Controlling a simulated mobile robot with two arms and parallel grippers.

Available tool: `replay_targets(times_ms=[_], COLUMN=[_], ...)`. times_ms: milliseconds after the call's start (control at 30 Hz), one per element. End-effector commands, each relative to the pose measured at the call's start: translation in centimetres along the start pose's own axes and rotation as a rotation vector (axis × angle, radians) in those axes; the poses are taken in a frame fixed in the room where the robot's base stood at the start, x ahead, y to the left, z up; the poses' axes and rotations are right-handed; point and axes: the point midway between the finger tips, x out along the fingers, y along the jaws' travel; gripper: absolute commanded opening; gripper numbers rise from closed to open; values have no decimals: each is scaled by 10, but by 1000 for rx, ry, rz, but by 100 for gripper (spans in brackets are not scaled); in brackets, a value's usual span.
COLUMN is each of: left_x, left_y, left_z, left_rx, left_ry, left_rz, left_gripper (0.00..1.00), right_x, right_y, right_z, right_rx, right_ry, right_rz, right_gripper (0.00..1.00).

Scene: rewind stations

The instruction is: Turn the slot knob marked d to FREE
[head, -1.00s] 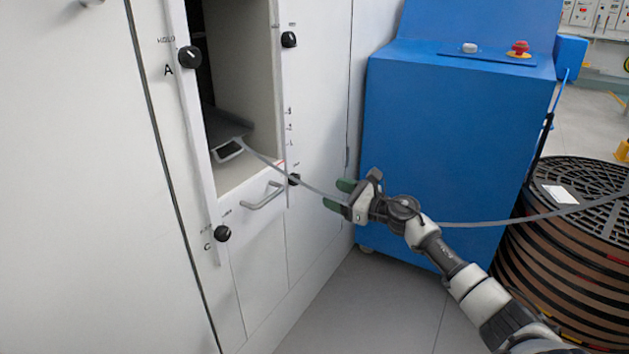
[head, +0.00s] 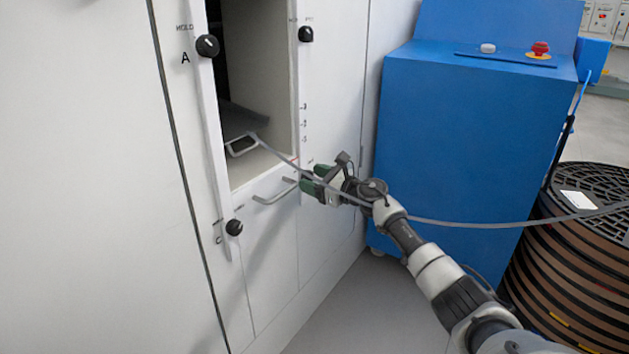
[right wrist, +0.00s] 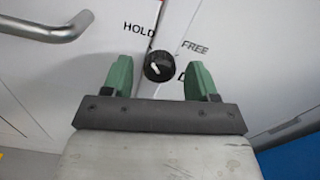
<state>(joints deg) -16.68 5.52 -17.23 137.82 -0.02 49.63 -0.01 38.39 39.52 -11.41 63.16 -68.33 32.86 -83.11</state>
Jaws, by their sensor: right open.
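In the right wrist view the black slot knob d (right wrist: 158,66) sits on a white strip, with HOLD printed to its upper left and FREE to its upper right. Its white mark lies on the left part of its face, on the HOLD side. The letter beside it is partly hidden by a finger. My right gripper (head: 314,179) is open, its green fingers (right wrist: 160,72) on either side of the knob in the picture; I cannot tell whether they touch it. In the head view the gripper hides this knob. My left gripper is not in view.
Other knobs are A (head: 207,46), one at upper right (head: 306,34) and C (head: 234,228). A drawer handle (head: 274,192) is left of the gripper. A grey strap (head: 470,224) runs past my arm from the reel stack (head: 560,270). A blue cabinet (head: 460,150) stands right.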

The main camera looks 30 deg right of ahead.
Motion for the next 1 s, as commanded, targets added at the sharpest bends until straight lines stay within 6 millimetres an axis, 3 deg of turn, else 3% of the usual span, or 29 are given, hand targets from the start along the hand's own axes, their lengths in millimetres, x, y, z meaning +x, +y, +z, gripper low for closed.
replay_targets(times_ms=[167, 400, 500, 767, 1000], left_x=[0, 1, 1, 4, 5], left_y=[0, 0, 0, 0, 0], left_z=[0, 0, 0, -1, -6], left_rx=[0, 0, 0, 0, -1], left_ry=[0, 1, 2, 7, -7], left_rz=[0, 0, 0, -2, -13], left_gripper=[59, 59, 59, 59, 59], right_x=[0, 0, 0, 0, 0], right_y=[0, 0, 0, 0, -1], right_z=[0, 0, 0, 1, 3], right_rx=[0, 1, 1, 34, 162], right_ry=[0, 0, 0, -1, -1], right_rz=[0, 0, 0, 0, 0], right_gripper=[57, 20, 9, 9, 9])
